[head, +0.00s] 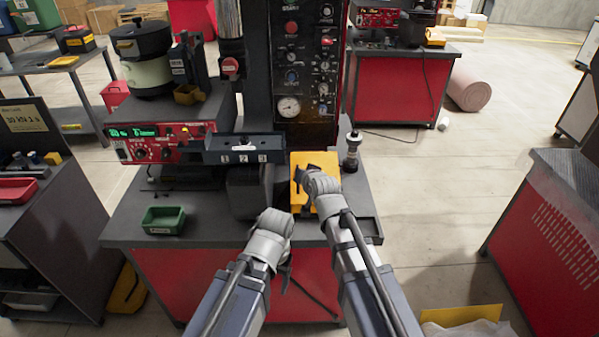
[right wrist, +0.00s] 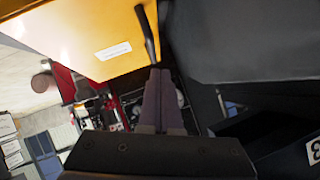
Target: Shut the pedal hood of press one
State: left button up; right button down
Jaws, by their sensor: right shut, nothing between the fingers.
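The yellow hood (head: 316,158) is at the front right of the press bench, below the control panel. In the right wrist view its yellow face (right wrist: 95,35) fills the upper left, with a white label and a black handle (right wrist: 147,32). My right gripper (head: 300,176) is in front of the hood and hides part of it. In the right wrist view its fingers (right wrist: 159,72) are shut and empty, with the tips close to the handle's lower end; I cannot tell whether they touch. My left gripper (head: 288,272) hangs low at the bench's front edge; its jaws are unclear.
The press control panel (head: 295,75) rises behind the hood. A dark block numbered 1, 2, 3 (head: 245,148) is left of it. A green bin (head: 163,220) sits at the bench's left. A dark knobbed post (head: 352,150) stands right of the hood.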

jog(key=a+r+p+v, duration=0.1)
jog(key=p+v, duration=0.4)
jog(key=v, duration=0.5)
jog(key=shift+r, duration=0.2)
jog(key=shift+d, duration=0.15)
jog(key=s+d+f+n+g+h, duration=0.1)
jog(key=s+f+g, duration=0.4)
jog(key=s, duration=0.5)
jog(key=s+d+f+n+g+h, duration=0.1)
jog(key=s+f+n+g+h, duration=0.2)
jog(key=s, duration=0.8)
notch_tip(320, 180, down, 4)
jog(key=n+g, duration=0.2)
jog(key=g, duration=0.2)
jog(key=shift+d+r+n, duration=0.2)
jog(key=shift+r+n, duration=0.05)
jog(key=shift+n, duration=0.05)
jog(key=shift+w, duration=0.1)
